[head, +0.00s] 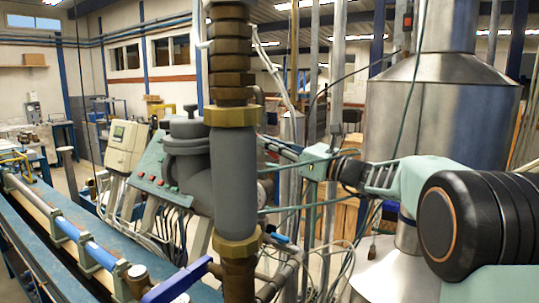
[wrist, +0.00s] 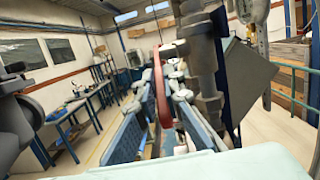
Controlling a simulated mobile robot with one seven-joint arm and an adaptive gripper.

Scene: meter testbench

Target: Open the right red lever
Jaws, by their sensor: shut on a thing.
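The red lever (wrist: 161,88) shows in the wrist view as a long, narrow, upright bar just left of a grey valve body (wrist: 205,70). Its upper end meets a grey pivot. I cannot find it in the head view, where the thick grey pipe (head: 235,180) stands in front. My gripper (head: 272,148) reaches leftward behind that pipe in the head view, and its tips are hidden. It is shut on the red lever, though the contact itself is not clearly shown. A pale part of my gripper fills the bottom of the wrist view.
A blue lever (head: 178,284) sticks out low at the front. A green control box (head: 150,172) with red buttons and a pale meter box (head: 125,146) stand left of the pipe. A large metal tank (head: 415,115) stands behind my arm. Thin pipes and cables run close to my gripper.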

